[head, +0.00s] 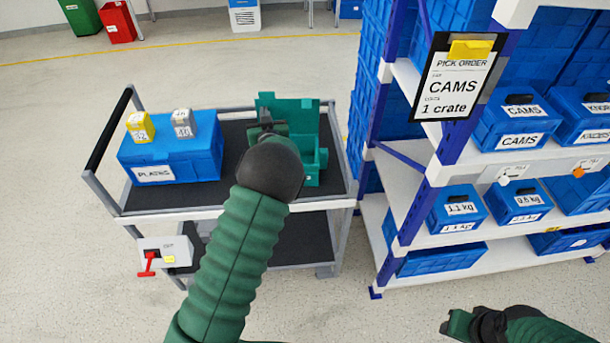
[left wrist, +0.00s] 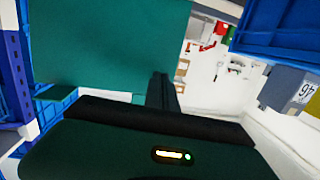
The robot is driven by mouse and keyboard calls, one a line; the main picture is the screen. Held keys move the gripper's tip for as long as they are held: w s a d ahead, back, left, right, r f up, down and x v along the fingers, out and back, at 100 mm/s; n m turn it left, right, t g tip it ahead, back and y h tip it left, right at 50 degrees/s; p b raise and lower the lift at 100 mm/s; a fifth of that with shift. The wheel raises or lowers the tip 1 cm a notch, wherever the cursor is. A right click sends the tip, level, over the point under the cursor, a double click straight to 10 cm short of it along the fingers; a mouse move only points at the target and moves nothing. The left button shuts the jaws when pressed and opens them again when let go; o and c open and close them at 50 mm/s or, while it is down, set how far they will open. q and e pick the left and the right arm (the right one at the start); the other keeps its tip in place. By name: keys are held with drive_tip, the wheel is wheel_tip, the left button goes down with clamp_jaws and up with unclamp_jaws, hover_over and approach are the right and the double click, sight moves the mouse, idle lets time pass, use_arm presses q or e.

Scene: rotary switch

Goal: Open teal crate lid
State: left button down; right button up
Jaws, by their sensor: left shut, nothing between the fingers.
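The teal crate (head: 311,172) stands on the cart's top shelf, right of the blue PLACING-type labelled crate. A teal panel, seemingly its lid (head: 297,107), stands raised at the crate's far side. My left gripper (head: 266,120) is shut and empty at the crate's left side, close to the raised panel; my arm hides part of the crate. In the left wrist view, a large teal surface (left wrist: 110,45) fills the upper left beyond my shut fingers (left wrist: 161,85); I cannot tell if they touch it. My right gripper (head: 458,324) is low at right, away from the cart; its jaws are unclear.
The cart (head: 235,211) also bears a blue crate (head: 172,160) with a yellow block (head: 140,126) and a grey block (head: 182,123) on top. A rack (head: 408,178) of blue crates stands close on the right. A pick order sign (head: 455,88) hangs there. Open floor lies left.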

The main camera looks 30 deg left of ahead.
use_arm(q)
drive_tip(key=r+p+v, duration=0.1)
drive_tip(key=v, duration=0.6)
drive_tip(key=shift+r, duration=0.2)
idle(0.8)
drive_tip(key=shift+s+f, duration=0.1)
drive_tip(key=s+d+f+m+g+h, duration=0.25)
drive_tip(key=s+d+f+h, duration=0.35)
drive_tip(key=d, duration=0.3)
drive_tip(key=s+d+f+m+g+h, duration=0.1)
drive_tip(key=s+d+g, duration=0.3)
drive_tip(key=s, duration=0.7)
drive_tip(key=s+d+f+m+g+h, duration=0.2)
drive_tip(key=s+d, duration=0.6)
drive_tip(key=s, duration=0.4)
drive_tip(key=shift+s+d+m+g+h, duration=0.2)
drive_tip(key=shift+d+m+g+h, duration=0.3)
drive_tip(key=shift+m+g, duration=0.55)
drive_tip(key=shift+a+f, duration=0.1)
drive_tip(key=shift+a, duration=0.1)
